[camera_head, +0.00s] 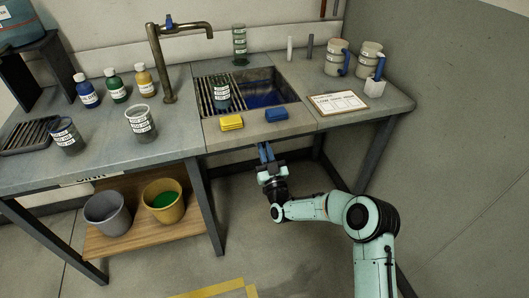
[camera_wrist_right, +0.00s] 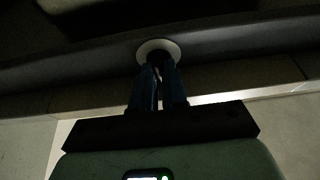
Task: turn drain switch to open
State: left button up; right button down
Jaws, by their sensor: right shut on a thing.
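My right gripper (camera_head: 266,150) is at the front edge of the counter, just below the sink, with its blue fingers pointing toward the counter. In the right wrist view its fingers (camera_wrist_right: 159,82) are close together, shut on the dark knob of the drain switch (camera_wrist_right: 158,44). A pale round plate surrounds the knob. The fingers cover most of the knob, so its turn position cannot be told. In the head view the switch is hidden under the counter edge and behind the gripper. The sink (camera_head: 285,80) shows dark blue inside. My left gripper is not in view.
A yellow sponge (camera_head: 232,122) and a blue sponge (camera_head: 277,115) lie on the sink's front rim above my gripper. A labelled cup (camera_head: 222,95) stands on the drainer rack. A clipboard (camera_head: 338,102) lies to the right. Grey and yellow buckets (camera_head: 107,210) (camera_head: 163,200) stand on the lower shelf.

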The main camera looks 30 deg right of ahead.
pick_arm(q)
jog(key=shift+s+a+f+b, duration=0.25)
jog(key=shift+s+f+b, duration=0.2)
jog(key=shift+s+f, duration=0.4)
pick_arm(e)
jog(key=shift+a+m+g+h, duration=0.1)
jog(key=shift+m+g+h, duration=0.7)
jog(key=shift+m, duration=1.35)
jog(key=shift+a+m+g+h, duration=0.1)
jog(key=shift+m+g+h, duration=0.3)
jog(key=shift+m+h, duration=1.2)
jog(key=shift+a+m+g+h, duration=0.1)
jog(key=shift+m+g+h, duration=0.4)
jog(key=shift+m, duration=2.15)
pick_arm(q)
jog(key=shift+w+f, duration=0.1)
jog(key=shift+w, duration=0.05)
pick_arm(e)
jog(key=c, duration=1.4)
grip_release()
jog(key=shift+c, duration=0.2)
